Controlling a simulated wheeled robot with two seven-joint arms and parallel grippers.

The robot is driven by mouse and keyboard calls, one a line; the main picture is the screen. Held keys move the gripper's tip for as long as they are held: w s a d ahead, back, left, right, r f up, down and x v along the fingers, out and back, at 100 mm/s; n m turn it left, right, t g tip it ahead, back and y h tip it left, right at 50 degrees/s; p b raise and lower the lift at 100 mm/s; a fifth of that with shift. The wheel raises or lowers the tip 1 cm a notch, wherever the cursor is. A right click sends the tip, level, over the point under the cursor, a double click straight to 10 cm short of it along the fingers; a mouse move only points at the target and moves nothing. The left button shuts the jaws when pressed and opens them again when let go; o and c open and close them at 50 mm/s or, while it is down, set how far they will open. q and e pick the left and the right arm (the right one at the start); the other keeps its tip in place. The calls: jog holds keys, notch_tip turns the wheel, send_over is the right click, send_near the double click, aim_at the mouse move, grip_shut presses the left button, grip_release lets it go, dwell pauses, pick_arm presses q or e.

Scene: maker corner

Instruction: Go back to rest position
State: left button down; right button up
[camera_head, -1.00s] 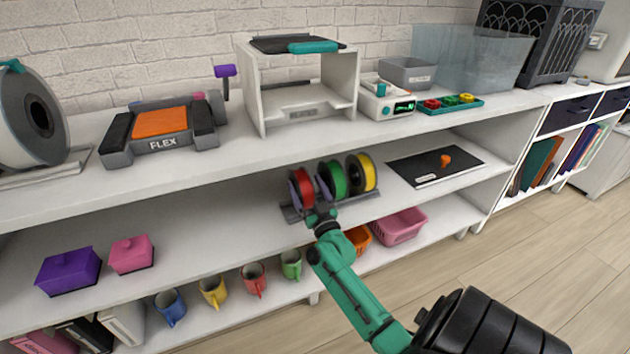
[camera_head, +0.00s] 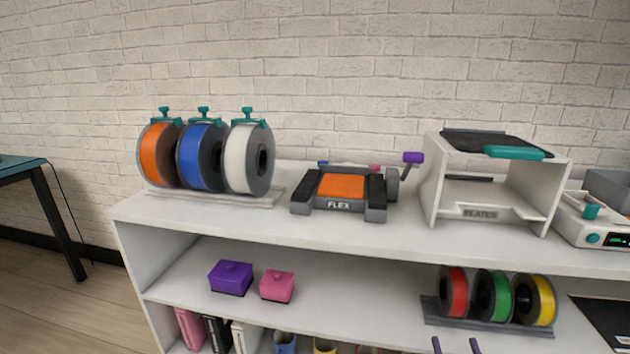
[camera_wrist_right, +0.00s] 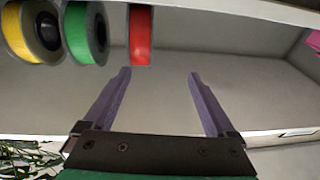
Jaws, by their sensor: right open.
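My right gripper (camera_head: 455,345) shows only as two purple fingertips at the bottom edge of the head view, in front of the shelf. In the right wrist view the gripper (camera_wrist_right: 160,75) is open, with nothing between its fingers. The red spool (camera_wrist_right: 140,36), green spool (camera_wrist_right: 86,33) and yellow spool (camera_wrist_right: 33,32) are beyond the fingers there, apart from them. In the head view the red spool (camera_head: 453,291), green spool (camera_head: 493,297) and yellow spool (camera_head: 533,299) stand on a grey rack (camera_head: 480,324) on the middle shelf. My left gripper is not in view.
The upper shelf (camera_head: 330,228) holds orange, blue and white spools (camera_head: 247,160), the FLEX device (camera_head: 341,188) and a white frame (camera_head: 490,180). A purple box (camera_head: 231,277) and a pink box (camera_head: 277,286) sit on the middle shelf. Floor (camera_head: 60,310) is clear at the left.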

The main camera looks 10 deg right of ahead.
jog(key=a+f+n+g+y, duration=0.3)
jog(key=a+f+g+y, duration=0.25)
jog(key=a+f, duration=0.3)
jog(key=s+a+f+n+g+y, duration=0.1)
jog(key=s+a+f+n+g, duration=0.1)
jog(key=s+a+f+g, duration=0.6)
pick_arm(q)
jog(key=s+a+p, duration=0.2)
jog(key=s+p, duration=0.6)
jog(key=p, duration=0.5)
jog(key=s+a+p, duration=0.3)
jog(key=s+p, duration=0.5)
jog(key=p, duration=0.5)
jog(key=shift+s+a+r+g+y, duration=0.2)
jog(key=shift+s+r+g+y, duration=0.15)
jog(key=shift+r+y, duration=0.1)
pick_arm(e)
jog(key=s+d+g+h, duration=0.1)
jog(key=s+d+g, duration=0.1)
jog(key=s, duration=1)
jog(key=s+d+f+g, duration=0.1)
jog(key=s+d+g, duration=0.2)
jog(key=s, duration=0.9)
jog(key=shift+s+d+h, duration=0.35)
jog(key=shift+d, duration=0.15)
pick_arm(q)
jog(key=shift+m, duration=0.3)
